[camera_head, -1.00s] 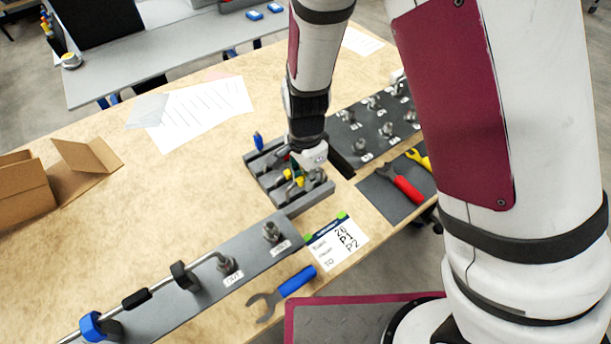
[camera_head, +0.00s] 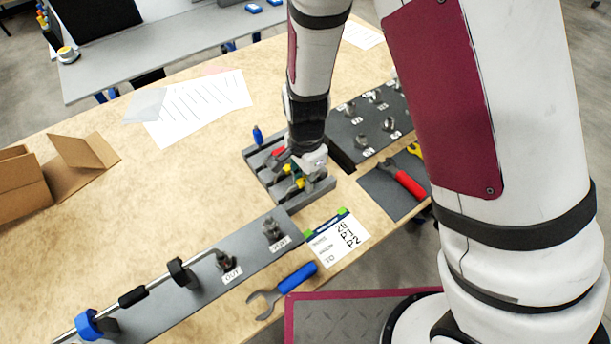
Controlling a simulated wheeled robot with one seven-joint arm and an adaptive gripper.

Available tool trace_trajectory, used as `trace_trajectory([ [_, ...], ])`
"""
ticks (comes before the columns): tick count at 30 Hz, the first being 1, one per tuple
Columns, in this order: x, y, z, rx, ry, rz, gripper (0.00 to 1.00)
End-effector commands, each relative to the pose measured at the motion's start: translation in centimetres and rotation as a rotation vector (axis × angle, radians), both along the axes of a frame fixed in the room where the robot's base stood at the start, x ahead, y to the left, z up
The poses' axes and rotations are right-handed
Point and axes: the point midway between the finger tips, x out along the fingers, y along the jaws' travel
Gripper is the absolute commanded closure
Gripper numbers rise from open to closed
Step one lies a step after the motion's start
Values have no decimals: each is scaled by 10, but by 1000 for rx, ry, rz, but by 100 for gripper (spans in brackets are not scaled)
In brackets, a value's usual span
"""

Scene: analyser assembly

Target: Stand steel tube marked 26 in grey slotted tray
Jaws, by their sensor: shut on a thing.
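The grey slotted tray (camera_head: 322,187) lies on the table near the middle, holding small parts with red, yellow and blue ends. My gripper (camera_head: 299,176) is low over the tray's right side, pointing down. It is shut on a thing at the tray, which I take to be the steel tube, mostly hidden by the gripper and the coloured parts. I cannot read a 26 on it. I cannot tell whether it sits in a slot or is just above one.
A dark plate with numbered fittings (camera_head: 362,141) stands right of the tray. A grey rail (camera_head: 160,318) with a bent tube and clamps lies front left.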

Motion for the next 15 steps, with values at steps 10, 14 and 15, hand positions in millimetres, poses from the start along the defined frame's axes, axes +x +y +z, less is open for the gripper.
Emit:
trace_trajectory([
  [10,0,0,-4,0,0,-1,62],
  [14,0,0,-4,0,0,-1,62],
  [15,0,0,-4,0,0,-1,62],
])
